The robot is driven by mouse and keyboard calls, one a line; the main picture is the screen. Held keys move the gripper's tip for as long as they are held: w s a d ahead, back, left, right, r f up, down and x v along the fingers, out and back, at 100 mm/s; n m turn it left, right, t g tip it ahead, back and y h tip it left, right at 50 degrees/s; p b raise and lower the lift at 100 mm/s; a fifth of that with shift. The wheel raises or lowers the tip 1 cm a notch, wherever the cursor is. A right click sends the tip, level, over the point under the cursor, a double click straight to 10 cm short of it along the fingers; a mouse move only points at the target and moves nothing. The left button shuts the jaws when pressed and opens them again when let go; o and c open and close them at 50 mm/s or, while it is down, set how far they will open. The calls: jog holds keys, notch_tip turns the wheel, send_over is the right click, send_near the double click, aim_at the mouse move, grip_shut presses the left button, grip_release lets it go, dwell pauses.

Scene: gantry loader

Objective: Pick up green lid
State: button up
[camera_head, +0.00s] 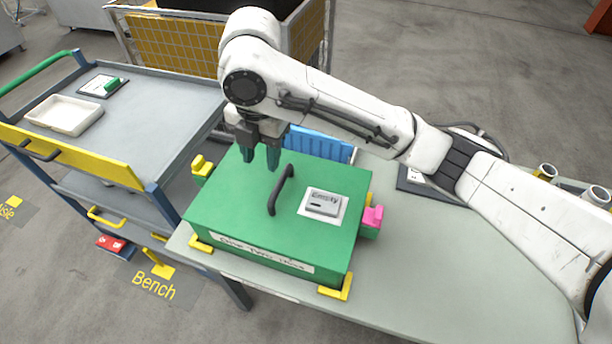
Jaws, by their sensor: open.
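The green lid (235,210) is a large flat green cover on the bench, with a black bar handle (281,190) standing up near its middle. A grey block with a label (323,202) sits on a white patch on its right part. A text label runs along its front side. My gripper (261,160) points down over the far left part of the lid, behind and left of the handle. Its teal fingers are apart with nothing between them. I cannot tell whether the fingertips touch the lid. What lies under the lid is hidden.
Yellow corner brackets (337,287) stand around the lid, and a pink piece (373,217) is at its right side. A blue bin (318,146) is behind it. A grey cart (165,120) with a white tray (64,115) stands left. The bench's front right (450,270) is clear.

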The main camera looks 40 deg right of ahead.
jog(key=d, duration=0.3)
jog(key=shift+f+h, duration=0.15)
jog(key=shift+h, duration=0.15)
send_over(280, 181)
notch_tip(280, 181, down, 5)
jog(key=shift+w+d+r, duration=0.15)
jog(key=shift+r, duration=0.05)
jog(key=shift+f+p, duration=0.8)
jog(key=shift+f, duration=2.2)
grip_shut()
jog(key=shift+r, duration=0.1)
